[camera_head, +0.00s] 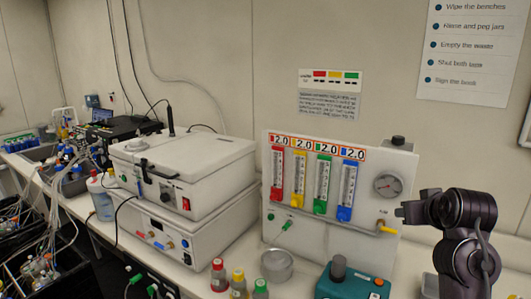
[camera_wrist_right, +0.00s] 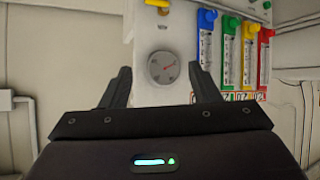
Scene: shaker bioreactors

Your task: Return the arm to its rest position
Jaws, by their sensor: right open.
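My right arm (camera_head: 465,240) comes up at the right of the head view. Its gripper (camera_head: 402,212) is beside the right edge of the gas panel (camera_head: 370,160), near the yellow valve handle. In the right wrist view the two fingers of the right gripper (camera_wrist_right: 160,88) stand wide apart with nothing between them. The panel's round gauge (camera_wrist_right: 161,67) shows beyond the gap. Whether the fingers touch the panel cannot be told. My left gripper is not in view.
The panel carries red, yellow, green and blue flow meters (camera_head: 322,185). A teal device (camera_head: 350,284), a metal bowl (camera_head: 277,264) and small capped bottles (camera_head: 238,284) stand in front. Stacked white box units (camera_head: 185,165) stand left. The posted list (camera_head: 475,50) is on the wall.

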